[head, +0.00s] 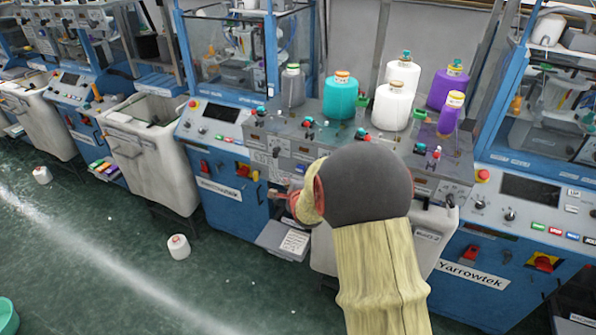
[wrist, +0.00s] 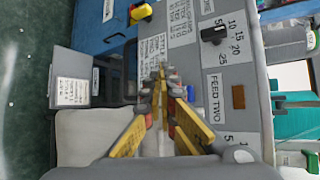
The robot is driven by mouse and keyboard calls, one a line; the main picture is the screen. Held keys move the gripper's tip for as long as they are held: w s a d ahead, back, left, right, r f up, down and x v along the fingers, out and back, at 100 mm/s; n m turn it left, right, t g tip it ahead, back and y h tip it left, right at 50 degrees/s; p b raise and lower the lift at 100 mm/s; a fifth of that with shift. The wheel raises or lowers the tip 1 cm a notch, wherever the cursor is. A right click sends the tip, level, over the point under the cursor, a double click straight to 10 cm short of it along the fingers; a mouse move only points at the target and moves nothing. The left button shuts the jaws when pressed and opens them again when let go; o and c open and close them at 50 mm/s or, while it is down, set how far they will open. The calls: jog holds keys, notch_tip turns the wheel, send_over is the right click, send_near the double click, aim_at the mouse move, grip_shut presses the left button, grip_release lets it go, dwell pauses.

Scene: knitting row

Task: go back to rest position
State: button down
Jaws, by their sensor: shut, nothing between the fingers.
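My gripper (wrist: 160,78) is shut and empty in the wrist view. Its yellow fingers come together in front of a grey control panel (wrist: 218,85) marked FEED TWO. A black knob (wrist: 214,34) with a numbered scale is on that panel, to the right of the fingertips. Small red and blue parts show beside the fingers; I cannot tell whether the fingers touch them. In the head view my gripper (head: 279,195) is small and partly hidden by my arm, at the front of the grey machine panel.
A grey tray with a label (head: 283,241) juts out below. A white bin (head: 149,150) stands left.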

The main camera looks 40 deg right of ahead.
dwell(0.3)
jog(key=s+a+f+n+g+y, duration=0.1)
jog(key=s+a+f+n+g, duration=0.15)
jog(key=s+f+n, duration=0.35)
jog(key=s+a+n+g+y, duration=0.2)
jog(key=s+a+n+g, duration=0.25)
jog(key=s+n, duration=0.2)
jog(key=s+a+r+n+y, duration=0.1)
jog(key=s+a+r+n, duration=0.4)
jog(key=a+r, duration=0.2)
jog(key=s+a+r+n+y+b, duration=0.1)
jog(key=s+a+r+n, duration=0.3)
jog(key=a, duration=0.6)
jog(key=s+a+r+n+t+y, duration=0.1)
jog(key=s+a+r+n, duration=0.4)
jog(key=s+a+r, duration=0.3)
notch_tip(320, 180, up, 2)
jog(key=shift+a+r+n, duration=0.2)
jog(key=shift+a+n, duration=0.15)
jog(key=shift+a, duration=0.45)
